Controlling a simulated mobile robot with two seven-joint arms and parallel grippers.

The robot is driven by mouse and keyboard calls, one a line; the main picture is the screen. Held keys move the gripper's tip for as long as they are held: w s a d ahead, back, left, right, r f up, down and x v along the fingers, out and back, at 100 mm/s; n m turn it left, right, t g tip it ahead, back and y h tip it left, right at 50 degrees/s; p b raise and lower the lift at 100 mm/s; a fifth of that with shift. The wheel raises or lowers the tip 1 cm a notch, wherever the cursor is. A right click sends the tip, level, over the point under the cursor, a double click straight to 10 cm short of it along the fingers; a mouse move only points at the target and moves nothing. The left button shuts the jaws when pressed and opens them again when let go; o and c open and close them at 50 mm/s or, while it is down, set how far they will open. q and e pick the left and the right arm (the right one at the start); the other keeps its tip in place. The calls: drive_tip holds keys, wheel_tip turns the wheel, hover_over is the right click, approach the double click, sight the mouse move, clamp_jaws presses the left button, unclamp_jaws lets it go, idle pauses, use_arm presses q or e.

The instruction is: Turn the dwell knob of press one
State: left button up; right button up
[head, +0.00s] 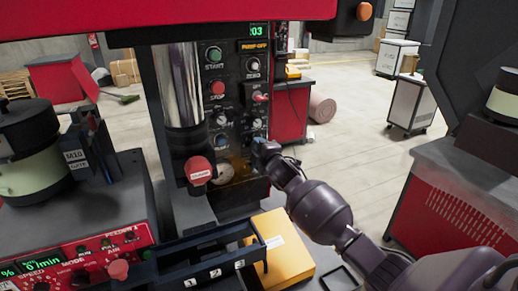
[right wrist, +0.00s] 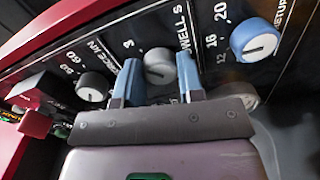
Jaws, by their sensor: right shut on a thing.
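The dwell knob (right wrist: 160,63) is a grey round knob under the "DWELL S" lettering in the right wrist view. My right gripper (right wrist: 158,80) has its two blue fingers on either side of it and is shut on it. In the head view my right gripper (head: 260,147) reaches the lower right of press one's dark control panel (head: 232,92), and its hand hides the knob there. My left gripper is not in view.
In the right wrist view a grey force knob (right wrist: 93,87) sits to the left and a blue knob (right wrist: 258,40) by "RETURN" to the right. A red mushroom button (head: 198,169) and a yellow box (head: 281,250) are near my right arm.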

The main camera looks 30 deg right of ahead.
drive_tip(key=o, duration=0.9)
drive_tip(key=s, duration=0.7)
drive_tip(key=s+b, duration=0.1)
drive_tip(key=s, duration=0.3)
drive_tip(key=shift+a+r, duration=0.2)
drive_tip(key=shift+a, duration=0.15)
drive_tip(key=shift+w, duration=0.1)
